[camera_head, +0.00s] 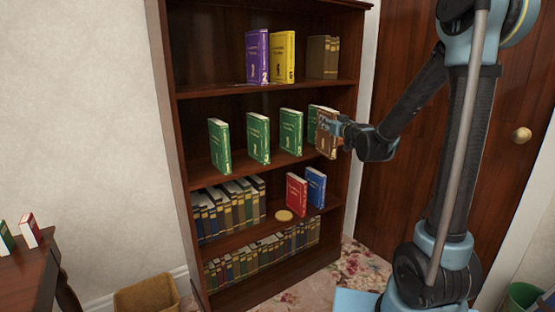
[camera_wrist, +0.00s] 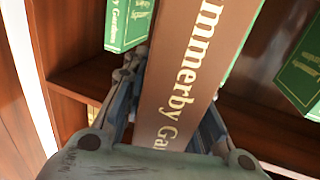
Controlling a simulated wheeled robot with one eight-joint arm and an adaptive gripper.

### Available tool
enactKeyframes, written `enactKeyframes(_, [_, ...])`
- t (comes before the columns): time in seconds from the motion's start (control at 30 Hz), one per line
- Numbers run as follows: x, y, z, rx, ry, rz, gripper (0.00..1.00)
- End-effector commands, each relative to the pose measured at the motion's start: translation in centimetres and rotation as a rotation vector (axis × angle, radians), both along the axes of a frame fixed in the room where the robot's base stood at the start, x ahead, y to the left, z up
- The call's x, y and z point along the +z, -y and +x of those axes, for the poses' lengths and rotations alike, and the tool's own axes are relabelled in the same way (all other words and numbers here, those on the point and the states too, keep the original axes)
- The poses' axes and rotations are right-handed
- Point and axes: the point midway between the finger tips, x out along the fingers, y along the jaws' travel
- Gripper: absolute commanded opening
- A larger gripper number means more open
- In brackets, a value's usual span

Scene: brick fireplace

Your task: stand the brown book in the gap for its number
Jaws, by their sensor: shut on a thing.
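My gripper (camera_head: 338,128) is shut on the brown book (camera_head: 326,145) at the right end of the shelf that holds several green books. The book is upright in the head view, in front of the rightmost green book (camera_head: 313,122) and partly hiding it. In the wrist view the brown book (camera_wrist: 185,75) fills the middle between my fingers (camera_wrist: 170,105), with part of its gold title showing. Other green books (camera_head: 220,147) stand to the left with gaps between them. Whether the brown book touches the shelf cannot be told.
The shelf above holds a purple book (camera_head: 257,56), a yellow book (camera_head: 282,57) and brown volumes (camera_head: 322,57). Below are a red book (camera_head: 296,193), a blue book (camera_head: 315,187) and a round gold dish (camera_head: 284,215). A wooden door (camera_head: 400,50) is at right.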

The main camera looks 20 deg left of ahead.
Motion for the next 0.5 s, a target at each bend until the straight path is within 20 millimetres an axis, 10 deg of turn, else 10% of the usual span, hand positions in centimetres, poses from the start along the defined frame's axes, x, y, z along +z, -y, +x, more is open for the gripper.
enactKeyframes(0.5, [4.2, -7.3, -13.1, 0.254, 0.01, 0.008, 0.0])
